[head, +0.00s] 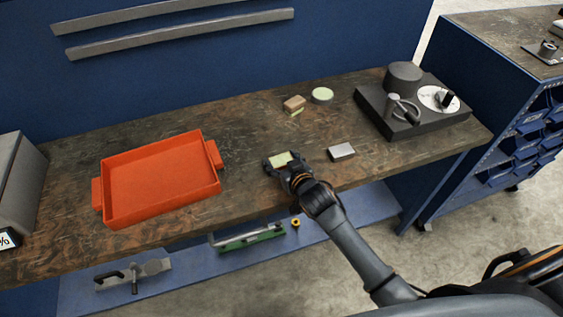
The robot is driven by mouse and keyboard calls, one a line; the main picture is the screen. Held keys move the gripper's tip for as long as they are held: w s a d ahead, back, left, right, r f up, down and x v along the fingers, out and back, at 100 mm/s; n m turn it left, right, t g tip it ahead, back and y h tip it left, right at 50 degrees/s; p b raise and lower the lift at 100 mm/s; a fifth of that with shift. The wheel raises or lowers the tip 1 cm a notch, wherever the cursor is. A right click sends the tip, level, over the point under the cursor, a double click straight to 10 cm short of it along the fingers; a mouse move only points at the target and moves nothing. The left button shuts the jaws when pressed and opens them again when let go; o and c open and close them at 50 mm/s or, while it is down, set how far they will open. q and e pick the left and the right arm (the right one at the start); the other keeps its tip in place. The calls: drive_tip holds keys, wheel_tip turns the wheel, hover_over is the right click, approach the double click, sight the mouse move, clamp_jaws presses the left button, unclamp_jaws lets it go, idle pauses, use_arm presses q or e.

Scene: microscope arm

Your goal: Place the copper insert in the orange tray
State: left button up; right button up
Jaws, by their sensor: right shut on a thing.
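The orange tray (160,184) is a shallow, empty rectangular box with end handles, on the left half of the workbench. My right gripper (281,161) is low over the bench, right of the tray, with its fingers around a small piece with a pale green top (281,158). The fingers hide its sides, so I cannot tell whether it is copper. A copper-brown block (294,103) with a pale green part below it sits farther back on the bench, apart from the gripper. My left gripper is not in view.
A pale green-topped disc (322,94) and a grey block (341,152) lie on the bench. A dark instrument base (412,116) stands at the right. A grey box (18,188) is at the left edge. Bench between tray and gripper is clear.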

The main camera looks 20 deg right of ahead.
drive_tip(key=shift+w+r, duration=0.1)
drive_tip(key=shift+r, duration=0.05)
drive_tip(key=shift+r, duration=0.5)
drive_tip(key=s+a+r+b, duration=0.2)
drive_tip(key=s+a+r, duration=0.5)
drive_tip(key=s+r, duration=0.4)
drive_tip(key=s+d+r+m+h, duration=0.1)
drive_tip(key=d+r, duration=0.3)
drive_tip(key=d, duration=0.5)
drive_tip(key=shift+v, duration=0.95)
